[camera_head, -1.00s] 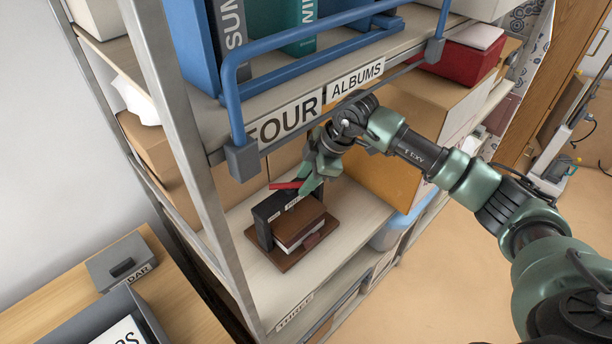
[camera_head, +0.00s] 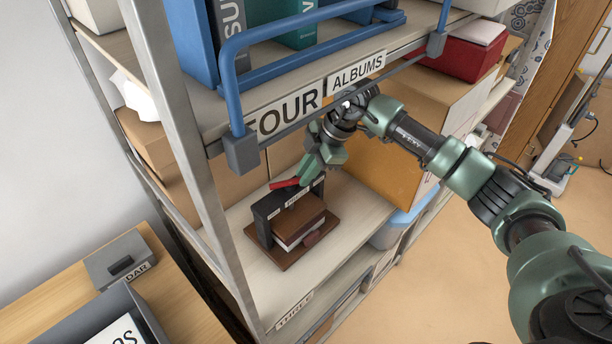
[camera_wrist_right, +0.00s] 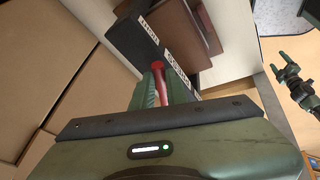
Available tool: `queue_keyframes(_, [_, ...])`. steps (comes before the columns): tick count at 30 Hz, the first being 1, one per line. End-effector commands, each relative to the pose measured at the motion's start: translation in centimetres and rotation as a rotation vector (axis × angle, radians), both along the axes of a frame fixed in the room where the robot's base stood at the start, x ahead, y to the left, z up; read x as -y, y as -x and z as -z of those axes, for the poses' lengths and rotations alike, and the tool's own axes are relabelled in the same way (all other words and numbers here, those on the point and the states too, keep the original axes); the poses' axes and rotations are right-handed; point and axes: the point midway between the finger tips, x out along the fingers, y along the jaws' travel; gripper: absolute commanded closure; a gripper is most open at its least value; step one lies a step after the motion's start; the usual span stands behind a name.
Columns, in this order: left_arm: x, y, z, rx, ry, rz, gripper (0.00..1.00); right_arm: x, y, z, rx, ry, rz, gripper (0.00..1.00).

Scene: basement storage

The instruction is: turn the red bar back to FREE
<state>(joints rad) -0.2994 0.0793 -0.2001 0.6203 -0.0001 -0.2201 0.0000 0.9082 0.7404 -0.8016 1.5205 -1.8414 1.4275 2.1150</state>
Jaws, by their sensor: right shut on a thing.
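The red bar (camera_head: 284,183) sticks out at the top of a black block with small white labels (camera_head: 265,212) on the shelf. My right gripper (camera_head: 307,180) comes down from above and is shut on the red bar. In the right wrist view the bar (camera_wrist_right: 159,82) shows between the two green fingers (camera_wrist_right: 157,92). The label by the bar is partly covered, and I cannot read which mark the bar points to. A small green and black arm end, seemingly my left gripper (camera_wrist_right: 290,82), shows at the right of the wrist view.
A brown book (camera_head: 298,218) lies against the black block on a brown board (camera_head: 283,262). The upper shelf with the FOUR label (camera_head: 285,113) and its blue rail (camera_head: 233,85) are close above my right gripper. Cardboard boxes (camera_head: 395,150) stand behind. The shelf front is clear.

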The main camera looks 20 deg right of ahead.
Motion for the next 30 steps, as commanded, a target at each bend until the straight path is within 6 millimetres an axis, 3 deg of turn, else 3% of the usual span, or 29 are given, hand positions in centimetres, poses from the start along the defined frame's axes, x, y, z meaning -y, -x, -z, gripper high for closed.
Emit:
queue_keyframes(15, [0.0,0.0,1.3,0.000,0.000,0.000,0.29,0.0,-1.6,-0.1,0.004,-0.001,-0.362,1.00])
queue_keyframes(30, [0.0,0.0,1.6,-0.001,0.000,0.000,0.29,-0.1,-1.9,-0.2,0.004,0.001,-0.461,1.00])
